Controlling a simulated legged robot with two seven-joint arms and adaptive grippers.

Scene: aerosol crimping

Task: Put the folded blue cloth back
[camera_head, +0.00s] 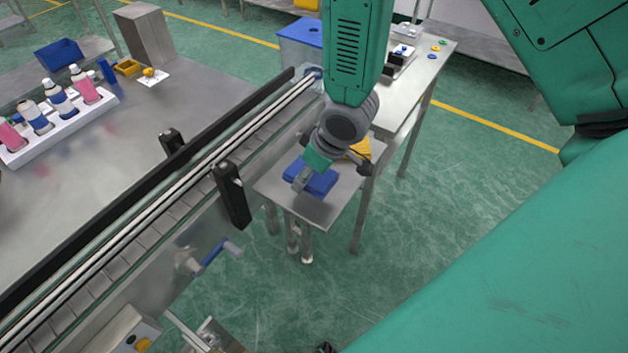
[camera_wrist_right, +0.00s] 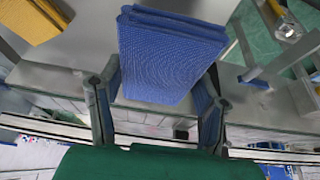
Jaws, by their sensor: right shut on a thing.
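The folded blue cloth (camera_head: 322,181) is at the small steel side table (camera_head: 313,212), near its left part, beside the conveyor. My right gripper (camera_head: 303,180) reaches down from above and is shut on the cloth. In the right wrist view the blue cloth (camera_wrist_right: 170,55) sits between the two fingers of my right gripper (camera_wrist_right: 161,78), one on each side. I cannot tell whether the cloth touches the tabletop. My left gripper is not in view.
A folded yellow cloth (camera_head: 361,150) lies close behind my right gripper; it also shows in the wrist view (camera_wrist_right: 30,20). The conveyor (camera_head: 150,215) with black posts runs along the left. A white tray (camera_head: 62,128) of bottles stands on the far-left table. Floor lies open at the right.

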